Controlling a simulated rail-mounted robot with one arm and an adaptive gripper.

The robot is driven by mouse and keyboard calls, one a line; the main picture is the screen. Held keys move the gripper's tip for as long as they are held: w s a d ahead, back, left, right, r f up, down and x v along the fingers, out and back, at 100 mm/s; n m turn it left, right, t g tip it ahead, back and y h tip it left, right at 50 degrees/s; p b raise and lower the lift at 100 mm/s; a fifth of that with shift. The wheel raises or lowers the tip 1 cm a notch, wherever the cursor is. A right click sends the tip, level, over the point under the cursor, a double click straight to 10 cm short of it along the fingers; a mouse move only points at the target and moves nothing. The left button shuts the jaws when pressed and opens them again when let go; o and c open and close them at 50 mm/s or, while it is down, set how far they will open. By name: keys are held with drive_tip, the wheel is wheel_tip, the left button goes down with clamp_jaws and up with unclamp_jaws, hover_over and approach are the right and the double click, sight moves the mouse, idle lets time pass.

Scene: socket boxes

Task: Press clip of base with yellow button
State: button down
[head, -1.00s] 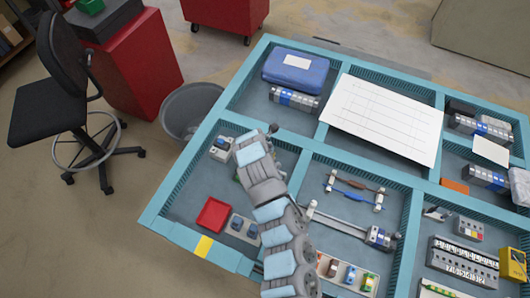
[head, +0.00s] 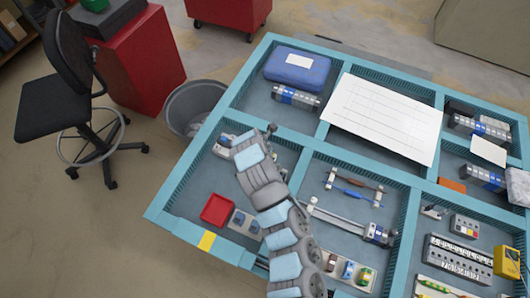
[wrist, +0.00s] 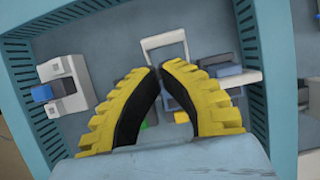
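My gripper (wrist: 161,70) is over the compartment in the wrist view. Its two yellow ribbed fingers have their tips almost together, with nothing seen between the tips. A small yellow patch (wrist: 181,117) and a green patch (wrist: 145,124) show between the fingers, lower down. The yellow patch may be the yellow button, but its base and clip are mostly hidden by the fingers. A white-grey base with a blue button (wrist: 42,93) lies at the left. In the head view my arm hides the gripper and the middle of this compartment.
A pale open frame (wrist: 163,42) and blue-grey blocks (wrist: 228,75) lie around the fingertips. Teal compartment walls (wrist: 22,58) stand on both sides. In the head view, a red tray (head: 217,209) and grey bases with blue parts (head: 245,221) lie at the compartment's front.

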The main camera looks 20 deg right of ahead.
wheel_tip(320, 180, up, 10)
drive_tip(key=b, duration=0.1)
drive_tip(key=shift+w+d, duration=0.15)
drive_tip(key=shift+f, duration=0.1)
idle(0.4)
